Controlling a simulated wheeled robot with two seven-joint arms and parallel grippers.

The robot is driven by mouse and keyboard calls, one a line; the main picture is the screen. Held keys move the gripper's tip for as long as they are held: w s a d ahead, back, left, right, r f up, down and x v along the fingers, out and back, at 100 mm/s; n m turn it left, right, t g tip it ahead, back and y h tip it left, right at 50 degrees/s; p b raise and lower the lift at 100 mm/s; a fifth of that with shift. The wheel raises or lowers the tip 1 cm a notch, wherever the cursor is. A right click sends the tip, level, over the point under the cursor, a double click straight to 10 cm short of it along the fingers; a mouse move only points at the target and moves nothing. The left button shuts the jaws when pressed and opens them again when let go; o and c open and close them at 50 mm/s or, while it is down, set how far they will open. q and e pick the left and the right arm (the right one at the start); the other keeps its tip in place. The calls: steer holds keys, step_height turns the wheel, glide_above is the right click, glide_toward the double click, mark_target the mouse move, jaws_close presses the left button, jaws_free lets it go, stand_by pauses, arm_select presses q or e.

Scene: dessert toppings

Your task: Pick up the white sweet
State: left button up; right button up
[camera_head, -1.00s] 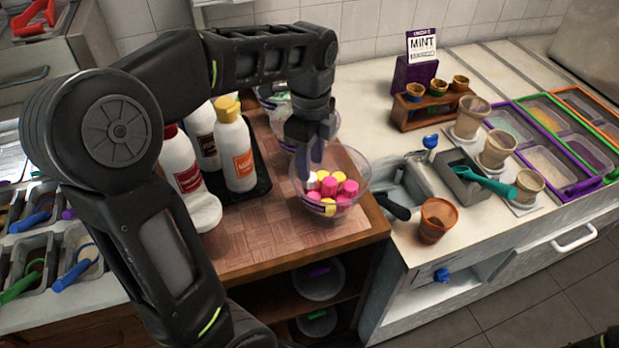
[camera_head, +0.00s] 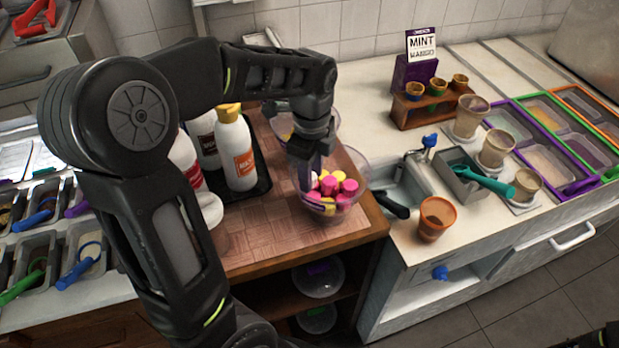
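A clear bowl (camera_head: 352,205) stands near the right front corner of the wooden counter. It holds several pink and yellow sweets (camera_head: 331,187). I cannot clearly make out the white sweet; the left side of the pile is partly covered by my gripper. My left gripper (camera_head: 307,182) points down into the left part of the bowl, its fingertips at or beside the sweets. The fingers overlap in this view, so the gap between them and anything held are hidden. My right gripper is out of view; only a dark piece shows at the bottom right corner.
Sauce bottles (camera_head: 237,150) stand on a dark tray left of the bowl. Another clear bowl (camera_head: 325,122) is behind my gripper. An orange cup (camera_head: 437,218) and a small sink (camera_head: 405,185) lie to the right. Free counter (camera_head: 275,235) is in front of the bottles.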

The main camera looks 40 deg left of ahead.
arm_select(q)
steer(key=c, duration=0.6)
step_height(320, 180, up, 10)
steer(key=shift+b, duration=0.45)
steer(key=shift+f, duration=0.1)
stand_by(0.5)
